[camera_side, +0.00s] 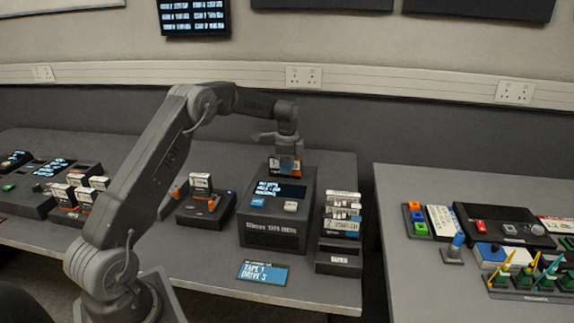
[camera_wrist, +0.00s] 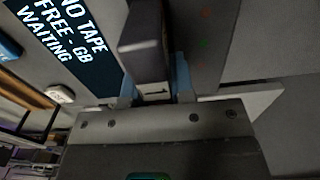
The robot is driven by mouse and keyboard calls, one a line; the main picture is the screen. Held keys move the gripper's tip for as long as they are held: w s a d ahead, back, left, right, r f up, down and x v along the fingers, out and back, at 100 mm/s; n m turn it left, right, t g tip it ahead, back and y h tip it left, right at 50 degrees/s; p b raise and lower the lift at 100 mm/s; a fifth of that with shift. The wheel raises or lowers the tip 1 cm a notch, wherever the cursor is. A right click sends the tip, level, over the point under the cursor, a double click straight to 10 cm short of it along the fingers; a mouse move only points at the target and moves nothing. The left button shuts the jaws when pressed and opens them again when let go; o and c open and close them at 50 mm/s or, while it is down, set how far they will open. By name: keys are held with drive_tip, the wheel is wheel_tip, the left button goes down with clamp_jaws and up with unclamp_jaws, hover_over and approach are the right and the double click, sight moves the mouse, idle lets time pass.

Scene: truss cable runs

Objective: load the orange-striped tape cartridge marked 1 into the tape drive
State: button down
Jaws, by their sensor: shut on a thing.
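My gripper (camera_side: 283,152) is shut on a cartridge (camera_side: 284,165) with an orange band. It holds the cartridge over the back part of the tape drive (camera_side: 272,236), a dark box with a screen on its sloped top. In the wrist view, the dark cartridge (camera_wrist: 146,38) stands between the blue fingertips of my gripper (camera_wrist: 156,88). The drive's screen (camera_wrist: 65,42) reads "NO TAPE", "FREE - GB", "WAITING". The slot is hidden, and I cannot tell whether the cartridge's lower end is in it. I cannot read a number on the cartridge.
A rack (camera_side: 338,259) with several cartridges stands close to the drive's right. A dark unit (camera_side: 190,217) with an upright orange-and-white cartridge (camera_side: 201,184) is to its left. A sign (camera_side: 263,273) reading "TAPE 1 DRIVE 3" lies in front. A second table (camera_side: 425,275) is at the right.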

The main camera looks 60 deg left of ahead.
drive_tip(key=shift+f, duration=0.8)
drive_tip(key=c, duration=0.9)
unclamp_jaws()
drive_tip(key=o, duration=0.3)
drive_tip(key=shift+f, duration=0.15)
